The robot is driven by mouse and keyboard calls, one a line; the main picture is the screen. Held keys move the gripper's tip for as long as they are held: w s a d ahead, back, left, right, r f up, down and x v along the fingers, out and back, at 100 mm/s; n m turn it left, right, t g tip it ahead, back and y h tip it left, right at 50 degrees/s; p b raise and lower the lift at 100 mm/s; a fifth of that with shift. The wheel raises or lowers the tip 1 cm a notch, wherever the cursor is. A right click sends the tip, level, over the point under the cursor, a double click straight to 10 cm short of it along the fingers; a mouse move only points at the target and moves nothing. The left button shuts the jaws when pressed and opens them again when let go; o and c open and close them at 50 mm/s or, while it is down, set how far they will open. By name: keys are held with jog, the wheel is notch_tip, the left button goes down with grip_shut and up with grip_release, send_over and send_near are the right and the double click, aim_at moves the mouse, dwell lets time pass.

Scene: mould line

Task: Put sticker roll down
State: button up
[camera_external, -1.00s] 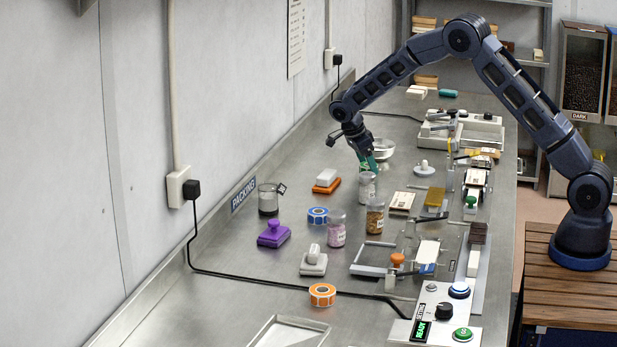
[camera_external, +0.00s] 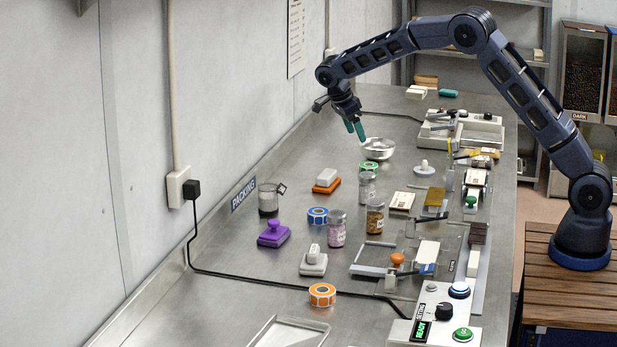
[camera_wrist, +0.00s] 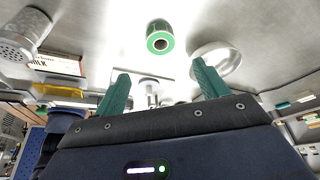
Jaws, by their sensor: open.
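A blue sticker roll (camera_external: 318,215) and an orange sticker roll (camera_external: 322,294) stand nearer the front of the bench. My gripper (camera_external: 356,132) is raised above the bench, behind and above the green roll. Its two teal fingers are apart with nothing between them, as the wrist view also shows (camera_wrist: 161,84).
Jars of pink (camera_external: 336,231) and brown (camera_external: 375,218) contents stand in front. A purple stamp (camera_external: 272,234) and a dark mug (camera_external: 268,200) are at left. The wall bounds the bench's left side.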

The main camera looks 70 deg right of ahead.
jog(key=s+a+r+n+t+y, duration=0.1)
jog(key=s+a+r+n+t, duration=0.1)
jog(key=s+a+r+n, duration=0.7)
jog(key=s+a+r+n+t+y, duration=0.15)
jog(key=s+a+r+n, duration=0.45)
jog(key=s+r, duration=0.65)
jog(key=s+a+f+n+t, duration=0.1)
jog(key=s+a+n, duration=0.3)
jog(key=s, duration=0.5)
jog(key=s+a+f+n+t, duration=0.2)
jog(key=s+a+n, duration=0.2)
jog(key=s, duration=0.6)
jog(key=s+a+f+n+t, duration=0.1)
jog(key=s+a+n, duration=0.3)
jog(key=s, duration=0.5)
jog(key=shift+s+f+n+t, duration=0.25)
jog(key=shift+s+n+t, duration=0.1)
jog(key=shift+n, duration=0.45)
jog(key=shift+r, duration=0.1)
jog(key=shift+c, duration=0.2)
